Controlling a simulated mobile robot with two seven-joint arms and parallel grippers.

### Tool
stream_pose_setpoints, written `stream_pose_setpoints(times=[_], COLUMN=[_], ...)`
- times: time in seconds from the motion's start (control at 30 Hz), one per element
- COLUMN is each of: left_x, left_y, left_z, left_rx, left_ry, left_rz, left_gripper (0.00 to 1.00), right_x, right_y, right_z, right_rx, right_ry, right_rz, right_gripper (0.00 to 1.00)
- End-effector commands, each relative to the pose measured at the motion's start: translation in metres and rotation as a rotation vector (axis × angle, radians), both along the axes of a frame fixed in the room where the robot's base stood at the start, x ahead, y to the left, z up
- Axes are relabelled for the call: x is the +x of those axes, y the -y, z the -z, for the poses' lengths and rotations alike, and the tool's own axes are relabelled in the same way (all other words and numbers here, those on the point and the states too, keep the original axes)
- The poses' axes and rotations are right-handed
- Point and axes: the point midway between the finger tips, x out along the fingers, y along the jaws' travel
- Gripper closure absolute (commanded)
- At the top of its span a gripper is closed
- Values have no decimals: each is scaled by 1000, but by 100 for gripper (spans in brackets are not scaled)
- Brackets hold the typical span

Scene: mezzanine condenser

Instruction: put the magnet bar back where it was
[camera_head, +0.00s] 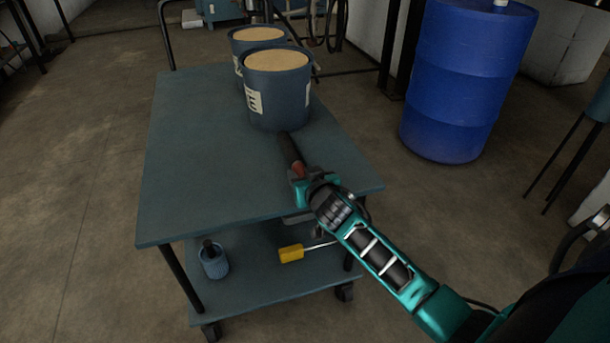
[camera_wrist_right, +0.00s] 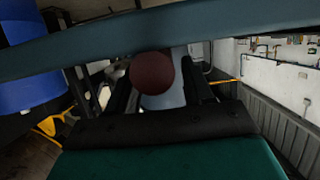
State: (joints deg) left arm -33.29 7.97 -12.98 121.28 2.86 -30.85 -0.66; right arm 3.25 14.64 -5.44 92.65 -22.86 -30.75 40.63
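The magnet bar (camera_head: 288,150) is a dark rod with a reddish end piece. My right gripper (camera_head: 299,177) appears shut on it at the reddish end, and the rod points away toward the front bucket on the cart. In the right wrist view the round, dark red end of the bar (camera_wrist_right: 152,72) faces the camera between the two dark fingers of my right gripper (camera_wrist_right: 158,95). The bar's far tip lies near the bucket's base in the head view; I cannot tell whether it touches bucket or cart top. My left gripper is not in view.
A blue-grey cart (camera_head: 205,170) carries a front bucket (camera_head: 279,100) and a rear bucket (camera_head: 239,46), both filled with tan material. Its lower shelf holds a ribbed blue cup (camera_head: 214,266) and a yellow block (camera_head: 291,253). A blue drum (camera_head: 460,85) stands right. The cart top's left side is clear.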

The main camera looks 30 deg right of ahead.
Motion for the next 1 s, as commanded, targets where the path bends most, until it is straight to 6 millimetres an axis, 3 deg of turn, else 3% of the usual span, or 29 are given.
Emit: stream_pose_setpoints(times=[0.13,0.47,0.77,1.0], left_x=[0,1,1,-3], left_y=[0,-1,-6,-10], left_z=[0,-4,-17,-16], left_rx=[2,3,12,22], left_ry=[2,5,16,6], left_rz=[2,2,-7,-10], left_gripper=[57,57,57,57], right_x=[0,-5,-54,-93], right_y=[0,-1,-13,-22], right_z=[0,-4,-24,-37], right_rx=[0,1,3,2], right_ry=[0,-1,-2,-2], right_rz=[0,-1,0,1], right_gripper=[36,36,36,36])
